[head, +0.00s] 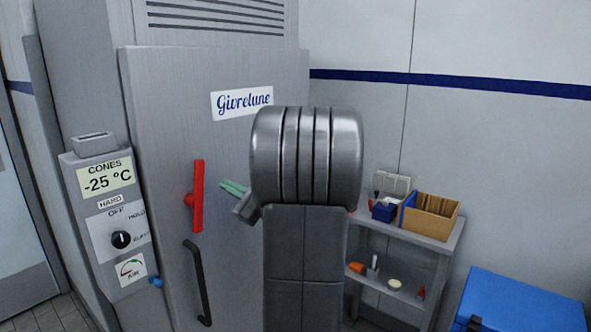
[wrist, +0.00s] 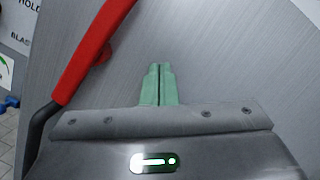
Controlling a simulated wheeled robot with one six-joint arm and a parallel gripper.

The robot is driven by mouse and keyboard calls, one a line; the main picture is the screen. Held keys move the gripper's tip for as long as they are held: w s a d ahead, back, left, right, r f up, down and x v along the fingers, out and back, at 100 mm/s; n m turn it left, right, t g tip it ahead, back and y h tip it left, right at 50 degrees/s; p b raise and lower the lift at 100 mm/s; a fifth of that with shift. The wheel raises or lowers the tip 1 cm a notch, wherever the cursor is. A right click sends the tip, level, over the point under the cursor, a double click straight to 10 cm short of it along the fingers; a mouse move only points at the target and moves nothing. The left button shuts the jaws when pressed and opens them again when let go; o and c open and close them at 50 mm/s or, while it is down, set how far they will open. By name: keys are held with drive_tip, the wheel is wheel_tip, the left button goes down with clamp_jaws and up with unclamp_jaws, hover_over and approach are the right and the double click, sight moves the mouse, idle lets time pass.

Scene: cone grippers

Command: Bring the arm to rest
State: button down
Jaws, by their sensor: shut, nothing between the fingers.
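My gripper (head: 232,187) is in front of the grey freezer door (head: 160,110), its pale green fingers just right of the red lever handle (head: 198,195). In the wrist view its green fingers (wrist: 158,85) are together with nothing between them. The red handle (wrist: 92,55) stands upright in the head view and passes at the upper left in the wrist view, apart from the fingers. My arm's large grey joint fills the middle of the head view and hides part of the door.
A black pull bar (head: 198,283) is below the red handle. A control box (head: 110,210) marked -25 °C stands at the left. A shelf (head: 408,237) with boxes and small items and a blue chest (head: 525,302) are at the right.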

drive_tip(key=shift+f+m+t+h+p, duration=0.1)
drive_tip(key=shift+f+m+t+p, duration=0.2)
drive_tip(key=shift+f+m+p, duration=0.45)
drive_tip(key=shift+f+m+t+h+p, duration=0.1)
drive_tip(key=shift+f+m+t+p, duration=0.3)
drive_tip(key=shift+m, duration=0.65)
drive_tip(key=shift+f+m+t+h+p, duration=0.1)
drive_tip(key=shift+f+m+t+p, duration=0.1)
drive_tip(key=shift+f+m+p, duration=0.45)
drive_tip(key=shift+r+m, duration=0.2)
drive_tip(key=shift+m, duration=0.05)
